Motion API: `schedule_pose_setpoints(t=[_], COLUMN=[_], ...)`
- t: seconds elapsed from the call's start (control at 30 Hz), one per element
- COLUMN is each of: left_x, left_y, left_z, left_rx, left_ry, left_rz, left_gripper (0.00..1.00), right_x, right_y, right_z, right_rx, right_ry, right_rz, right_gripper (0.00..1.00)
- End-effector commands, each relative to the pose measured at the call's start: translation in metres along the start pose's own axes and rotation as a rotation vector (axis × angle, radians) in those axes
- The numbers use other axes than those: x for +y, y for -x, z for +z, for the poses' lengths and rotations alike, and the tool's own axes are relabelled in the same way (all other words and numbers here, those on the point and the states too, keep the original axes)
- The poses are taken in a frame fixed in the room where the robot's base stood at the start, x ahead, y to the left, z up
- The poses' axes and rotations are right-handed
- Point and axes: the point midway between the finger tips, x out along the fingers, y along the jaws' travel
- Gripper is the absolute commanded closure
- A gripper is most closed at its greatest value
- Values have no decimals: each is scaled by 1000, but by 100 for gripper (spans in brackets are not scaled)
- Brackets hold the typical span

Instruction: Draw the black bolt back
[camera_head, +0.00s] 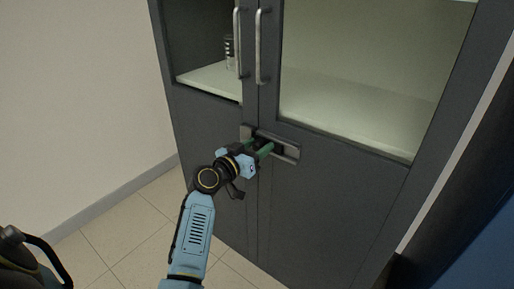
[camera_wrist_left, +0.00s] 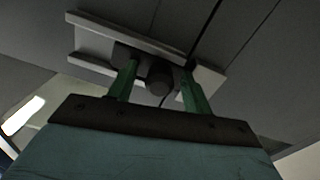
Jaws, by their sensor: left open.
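The black bolt's round knob (camera_wrist_left: 158,78) shows in the left wrist view, against a grey metal rail (camera_wrist_left: 105,32). In the head view the rail (camera_head: 290,153) lies across the seam between the two cabinet doors, and my gripper mostly hides the bolt. My left gripper (camera_head: 257,149) is at the rail. In the left wrist view its two green fingers (camera_wrist_left: 160,75) are open, one on each side of the knob, with gaps visible beside it. I cannot tell how deep the knob sits between the fingers. My right gripper is not in view.
The dark grey cabinet (camera_head: 330,200) has glass upper panes and two upright metal handles, the left handle (camera_head: 238,42) and the right handle (camera_head: 259,46), above the rail. A small jar (camera_head: 229,52) stands inside on a pale shelf.

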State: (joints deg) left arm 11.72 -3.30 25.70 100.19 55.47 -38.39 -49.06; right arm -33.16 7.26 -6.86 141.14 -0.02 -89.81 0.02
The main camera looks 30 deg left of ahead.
Motion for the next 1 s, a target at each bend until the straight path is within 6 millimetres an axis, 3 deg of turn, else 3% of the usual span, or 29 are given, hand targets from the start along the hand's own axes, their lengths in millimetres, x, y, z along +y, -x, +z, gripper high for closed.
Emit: schedule_pose_setpoints(t=[0.27,0.63,0.83,1.0], left_x=[0,0,4,33], left_y=[-1,-1,-1,-2], left_z=[0,0,1,6], left_rx=[-1,-1,-2,-6], left_ry=[1,1,1,1], left_rz=[0,-1,0,2], left_gripper=[51,100,100,100], right_x=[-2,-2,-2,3], right_y=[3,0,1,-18], right_z=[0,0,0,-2], right_rx=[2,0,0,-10], right_ry=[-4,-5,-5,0], right_rz=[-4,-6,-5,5], right_gripper=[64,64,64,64])
